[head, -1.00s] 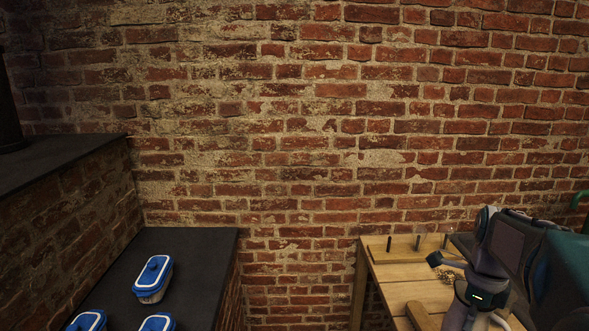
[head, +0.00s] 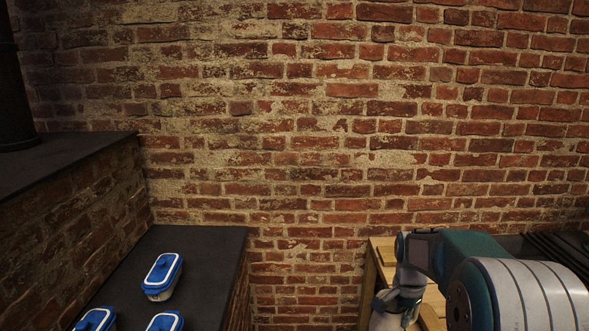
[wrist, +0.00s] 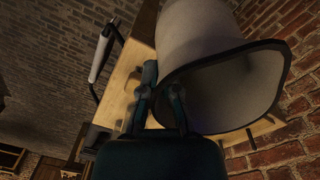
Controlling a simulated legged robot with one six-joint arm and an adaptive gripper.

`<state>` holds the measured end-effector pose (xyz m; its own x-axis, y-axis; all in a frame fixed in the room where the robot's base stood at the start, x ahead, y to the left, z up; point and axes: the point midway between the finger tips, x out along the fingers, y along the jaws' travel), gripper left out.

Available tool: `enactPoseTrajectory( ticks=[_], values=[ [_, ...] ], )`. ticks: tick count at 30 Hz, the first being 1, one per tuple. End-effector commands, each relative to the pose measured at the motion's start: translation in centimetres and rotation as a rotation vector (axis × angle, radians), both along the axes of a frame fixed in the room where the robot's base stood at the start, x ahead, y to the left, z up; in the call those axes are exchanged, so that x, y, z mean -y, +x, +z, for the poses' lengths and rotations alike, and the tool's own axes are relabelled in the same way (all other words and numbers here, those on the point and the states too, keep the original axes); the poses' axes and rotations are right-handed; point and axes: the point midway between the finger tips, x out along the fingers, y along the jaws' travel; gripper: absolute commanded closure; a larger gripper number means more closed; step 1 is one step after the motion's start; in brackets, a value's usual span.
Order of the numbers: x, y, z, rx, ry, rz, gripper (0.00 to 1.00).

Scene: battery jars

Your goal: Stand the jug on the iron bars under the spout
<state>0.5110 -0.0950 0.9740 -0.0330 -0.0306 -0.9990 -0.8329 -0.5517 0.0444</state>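The jug (wrist: 205,40) is a pale grey vessel with a dark rim, large in the wrist view with its mouth toward the camera. In the head view a pale part of it (head: 383,318) shows at the bottom edge, below my gripper (head: 400,299). In the wrist view my gripper (wrist: 163,100) has its fingers against the jug's near side and appears shut on it; the exact contact is partly hidden. I cannot make out the spout, and cannot tell whether the dark slats (head: 562,248) at the right are the iron bars.
A wooden bench (head: 384,262) stands at the right, mostly behind my arm. Several blue-lidded containers (head: 162,274) sit on a dark counter (head: 205,250) at lower left. A higher dark ledge (head: 70,155) is at far left. A brick wall closes the back.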

Motion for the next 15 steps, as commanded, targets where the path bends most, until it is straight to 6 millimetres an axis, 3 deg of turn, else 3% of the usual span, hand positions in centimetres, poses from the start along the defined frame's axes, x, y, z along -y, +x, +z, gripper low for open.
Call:
enactPoseTrajectory(
  ticks=[9, 15],
  values=[
    [-6.6, 3.9, -6.3, -0.012, -0.009, 0.665, 1.00],
    [-9.2, 5.0, -8.7, -0.016, -0.014, 0.929, 1.00]
  ],
)
